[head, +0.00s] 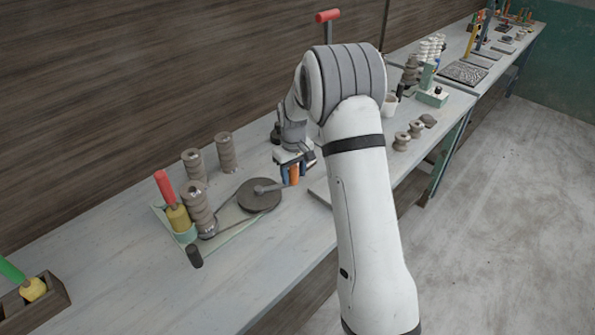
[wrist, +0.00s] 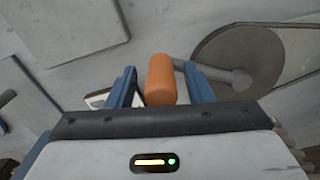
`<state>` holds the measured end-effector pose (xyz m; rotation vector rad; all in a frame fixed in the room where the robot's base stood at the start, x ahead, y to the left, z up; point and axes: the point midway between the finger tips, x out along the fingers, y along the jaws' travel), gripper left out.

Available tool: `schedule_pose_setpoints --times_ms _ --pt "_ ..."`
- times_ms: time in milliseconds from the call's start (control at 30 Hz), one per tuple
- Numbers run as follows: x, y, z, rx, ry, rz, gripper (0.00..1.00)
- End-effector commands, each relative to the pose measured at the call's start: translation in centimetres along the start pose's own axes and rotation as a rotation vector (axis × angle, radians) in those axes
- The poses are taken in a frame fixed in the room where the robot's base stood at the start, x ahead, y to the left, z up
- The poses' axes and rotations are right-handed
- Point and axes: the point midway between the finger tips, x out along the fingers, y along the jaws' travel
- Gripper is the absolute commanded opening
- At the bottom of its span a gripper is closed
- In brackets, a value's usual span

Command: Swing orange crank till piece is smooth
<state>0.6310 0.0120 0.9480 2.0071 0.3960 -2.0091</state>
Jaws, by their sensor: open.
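The orange crank handle (head: 294,174) stands upright at the end of a grey arm on a dark round wheel (head: 259,196). A belt runs from the wheel toward a ridged grey-brown clay piece (head: 196,203) on a pale green base (head: 232,235). My gripper (head: 293,163) is at the handle. In the wrist view the orange handle (wrist: 161,80) is between the two blue fingers of my open gripper (wrist: 160,84), with a gap on each side. The wheel (wrist: 238,62) also shows there. I cannot tell how smooth the clay is.
A red-handled tool (head: 168,195) with a yellow collar leans beside the clay piece. Two more clay stacks (head: 226,152) stand behind it. A black knob (head: 194,256) is at the base's front. A wooden box (head: 35,300) is far left. Bare bench lies between.

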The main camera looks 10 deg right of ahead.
Motion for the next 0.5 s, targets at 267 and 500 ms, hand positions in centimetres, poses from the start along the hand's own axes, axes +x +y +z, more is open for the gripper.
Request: schedule_pose_setpoints --times_ms 267,500 --pt "0.3 -0.04 -0.02 -0.001 0.001 0.0 0.47" --pt "0.28 -0.08 -0.03 -0.001 0.001 0.0 0.29"
